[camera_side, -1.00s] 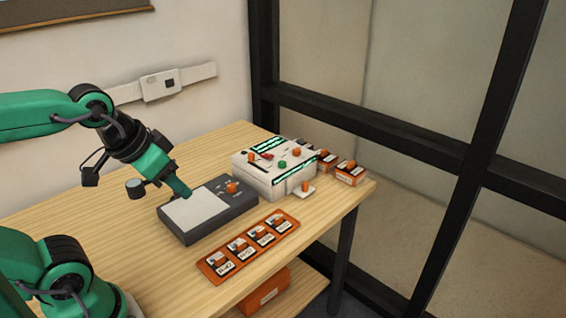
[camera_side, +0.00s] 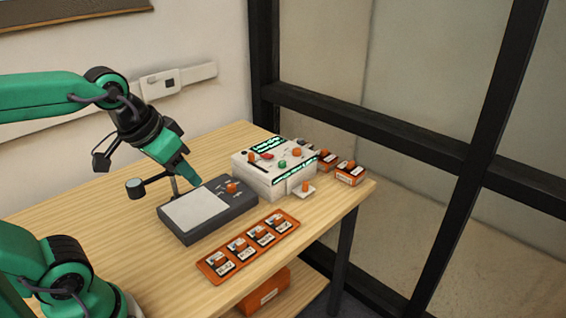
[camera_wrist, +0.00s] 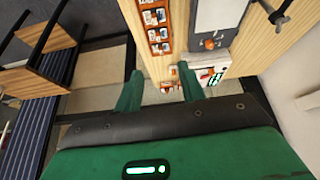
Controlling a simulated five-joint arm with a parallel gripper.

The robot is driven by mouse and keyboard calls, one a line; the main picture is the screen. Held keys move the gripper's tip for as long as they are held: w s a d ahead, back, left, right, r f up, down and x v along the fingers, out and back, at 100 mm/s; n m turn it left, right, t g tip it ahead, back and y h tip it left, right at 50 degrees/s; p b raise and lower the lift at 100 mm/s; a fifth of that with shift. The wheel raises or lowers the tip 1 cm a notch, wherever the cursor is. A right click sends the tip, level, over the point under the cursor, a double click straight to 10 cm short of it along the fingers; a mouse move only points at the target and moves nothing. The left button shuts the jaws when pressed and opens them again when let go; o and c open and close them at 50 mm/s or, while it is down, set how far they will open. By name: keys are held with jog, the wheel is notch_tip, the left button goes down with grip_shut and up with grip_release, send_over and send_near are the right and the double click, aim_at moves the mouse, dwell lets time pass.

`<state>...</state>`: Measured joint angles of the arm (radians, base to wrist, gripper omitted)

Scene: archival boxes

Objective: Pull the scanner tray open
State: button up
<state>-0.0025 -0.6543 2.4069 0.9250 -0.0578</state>
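The scanner (camera_side: 262,180) is a white box with orange, red and green knobs and lit green strips, standing toward the far right of the table. Its small pale tray (camera_side: 304,194) with an orange knob shows low at its front; how far it is out is hard to tell. My gripper (camera_side: 195,183) is in the air above the grey device, to the left of the scanner and apart from it. In the wrist view my gripper (camera_wrist: 160,88) is open and empty, its green fingers spread. The scanner (camera_wrist: 213,62) shows there beyond the right finger, which partly hides it.
A grey device with a white panel (camera_side: 195,212) lies below my gripper. An orange holder (camera_side: 209,271) with several labelled cards lies in front of it. Orange boxes (camera_side: 350,178) stand right of the scanner near the table edge. A dark window frame (camera_side: 420,150) rises beyond.

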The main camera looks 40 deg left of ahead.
jog(key=w+r+n+g, duration=0.2)
jog(key=w+r+n, duration=0.15)
jog(key=w, duration=0.85)
jog(key=n+g, duration=0.3)
jog(key=n, duration=0.5)
send_over(305, 183)
notch_tip(305, 183, down, 19)
jog(key=shift+w+f+n, duration=0.15)
jog(key=shift+f+n, duration=0.1)
jog(key=shift+f, duration=0.15)
jog(key=shift+f, duration=0.1)
jog(key=shift+f, duration=3.8)
jog(key=shift+c, duration=0.4)
grip_shut()
